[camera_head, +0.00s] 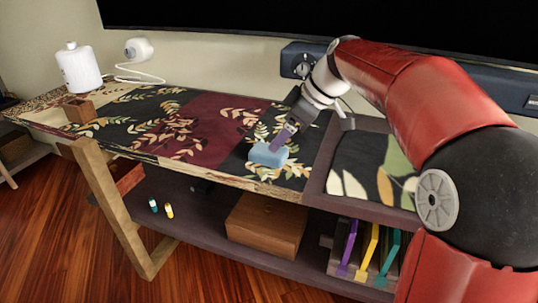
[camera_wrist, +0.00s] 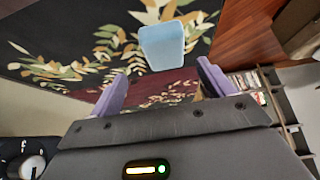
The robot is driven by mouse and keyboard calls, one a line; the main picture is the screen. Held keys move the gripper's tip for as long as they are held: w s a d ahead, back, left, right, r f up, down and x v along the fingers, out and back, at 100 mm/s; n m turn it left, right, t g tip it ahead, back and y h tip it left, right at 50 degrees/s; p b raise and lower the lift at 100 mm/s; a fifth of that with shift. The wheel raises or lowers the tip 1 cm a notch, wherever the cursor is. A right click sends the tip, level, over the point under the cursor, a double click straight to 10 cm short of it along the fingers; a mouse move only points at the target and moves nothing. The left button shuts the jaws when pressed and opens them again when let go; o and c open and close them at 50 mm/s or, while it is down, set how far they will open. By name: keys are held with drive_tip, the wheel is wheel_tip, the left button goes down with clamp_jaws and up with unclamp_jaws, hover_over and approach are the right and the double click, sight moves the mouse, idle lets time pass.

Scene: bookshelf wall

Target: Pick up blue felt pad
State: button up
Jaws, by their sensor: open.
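The blue felt pad (camera_head: 268,155) is a light blue block lying on the patterned cloth of the shelf top, near its front edge. It also shows in the wrist view (camera_wrist: 163,45), ahead of my gripper and between the lines of the two fingers. My gripper (camera_head: 284,140) is just above and behind the pad in the head view. In the wrist view, its purple fingers (camera_wrist: 158,82) are spread apart with nothing between them. The pad looks clear of the fingertips; the exact distance is hard to tell.
A white bottle (camera_head: 79,68) and a small brown box (camera_head: 80,111) are at the far left. A wooden box (camera_head: 265,224) and colored upright items (camera_head: 368,252) sit on the lower shelf. The cloth left of the pad is clear.

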drive_tip(key=x, duration=0.5)
drive_tip(key=shift+s+a+f, duration=0.2)
drive_tip(key=shift+s+f, duration=0.05)
drive_tip(key=shift+s, duration=0.1)
drive_tip(key=c, duration=1.1)
drive_tip(key=shift+r, duration=0.15)
wheel_tip(320, 180, up, 20)
drive_tip(key=p, duration=0.3)
